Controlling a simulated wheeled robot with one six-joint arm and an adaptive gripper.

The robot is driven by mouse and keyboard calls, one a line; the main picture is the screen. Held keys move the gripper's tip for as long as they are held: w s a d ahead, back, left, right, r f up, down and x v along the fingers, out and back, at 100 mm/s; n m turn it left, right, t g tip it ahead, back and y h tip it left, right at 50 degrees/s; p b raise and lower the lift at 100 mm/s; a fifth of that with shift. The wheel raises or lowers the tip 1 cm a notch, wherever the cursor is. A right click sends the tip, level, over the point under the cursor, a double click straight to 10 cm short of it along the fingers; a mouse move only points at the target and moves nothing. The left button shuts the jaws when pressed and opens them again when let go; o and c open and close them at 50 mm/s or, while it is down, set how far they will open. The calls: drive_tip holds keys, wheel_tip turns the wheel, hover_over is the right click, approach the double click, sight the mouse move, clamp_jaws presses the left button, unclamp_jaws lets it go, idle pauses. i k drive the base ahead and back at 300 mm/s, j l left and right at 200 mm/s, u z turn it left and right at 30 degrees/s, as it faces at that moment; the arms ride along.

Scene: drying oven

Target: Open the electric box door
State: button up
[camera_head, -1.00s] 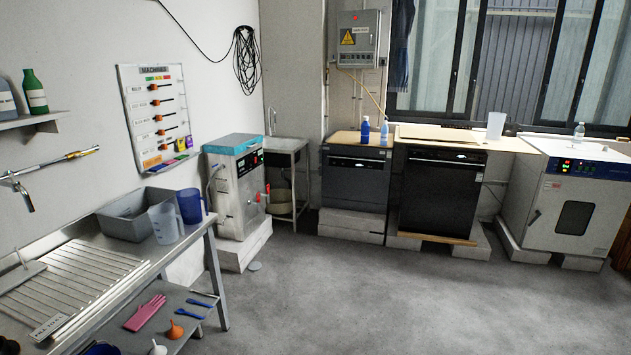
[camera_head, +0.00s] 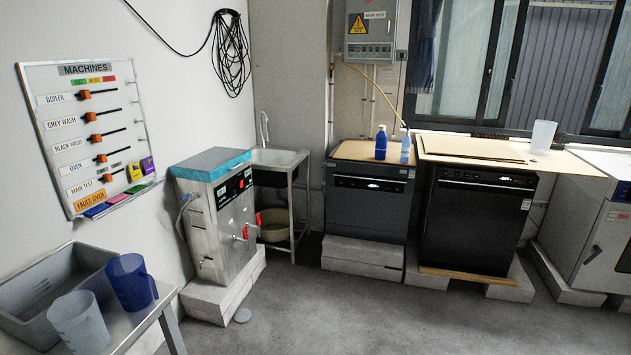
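The electric box (camera_head: 370,32) is a grey wall cabinet at the top of the view, right of the corner column. Its top is cut off by the picture edge. The door looks shut. The box hangs above the grey dishwasher-like machine (camera_head: 366,197). My gripper does not show in this view.
A grey machine with blue and white bottles (camera_head: 381,143) on its wooden top stands below the box. A black machine (camera_head: 470,222) is to its right. A boiler (camera_head: 218,215) and a sink (camera_head: 278,160) stand left. The grey floor (camera_head: 330,318) in front is clear.

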sight(368, 22)
drive_tip(key=i, duration=2.2)
drive_tip(key=i+j+z, duration=0.1)
drive_tip(key=i, duration=1.05)
drive_tip(key=i+j, duration=0.1)
drive_tip(key=i, duration=1)
